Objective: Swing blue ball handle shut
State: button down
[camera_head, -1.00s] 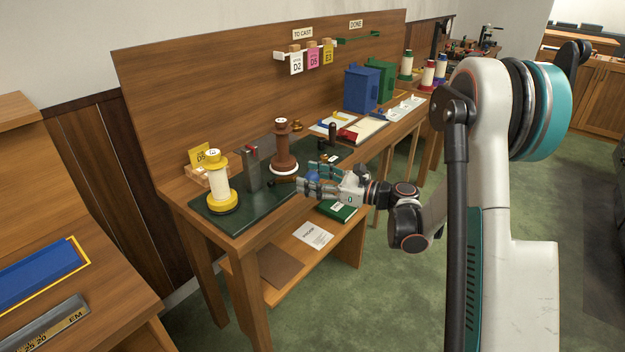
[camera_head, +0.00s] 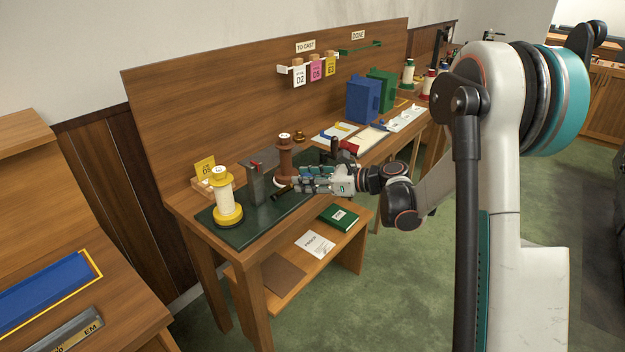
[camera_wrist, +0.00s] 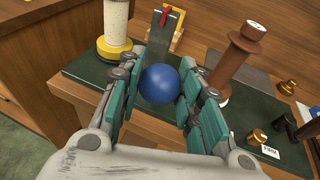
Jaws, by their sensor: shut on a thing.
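The blue ball handle (camera_wrist: 160,84) sits between my gripper's fingers in the wrist view, with the pads against its two sides. My gripper (camera_wrist: 158,95) is shut on it. In the head view my gripper (camera_head: 308,181) is at the front edge of the dark green mat, and its fingers hide the ball. A grey upright block (camera_head: 259,186) with a red piece on top stands just left of the fingertips; it also shows beyond the ball in the wrist view (camera_wrist: 161,42). What joins the ball to the fixture is mostly hidden.
A brown spool (camera_head: 285,164) stands close behind my gripper. A yellow-based white spool (camera_head: 226,202) stands at the mat's left end. Dark and brass knobs (camera_wrist: 256,137) lie to the right in the wrist view. A lower shelf (camera_head: 277,276) holds papers and a green book.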

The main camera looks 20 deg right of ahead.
jog(key=w+a+r+g+h+p, duration=0.1)
jog(key=w+r+p, duration=0.1)
jog(key=w+a+r+g+h+p, duration=0.1)
jog(key=w+a+r+p, duration=0.1)
jog(key=p, duration=0.1)
jog(key=shift+r+m+h, duration=0.25)
jog(key=shift+m+h, duration=0.05)
jog(key=w+a+r+m+g+h+p, duration=0.1)
jog(key=w+a+g+h+p, duration=0.2)
jog(key=w, duration=0.4)
jog(key=shift+a+r+g+h+p, duration=0.15)
jog(key=shift+a+g+h+p, duration=0.15)
jog(key=shift+a+g+p, duration=0.6)
jog(key=c, duration=1.6)
grip_release()
jog(key=shift+a, duration=0.1)
jog(key=o, duration=0.5)
jog(key=v, duration=1.2)
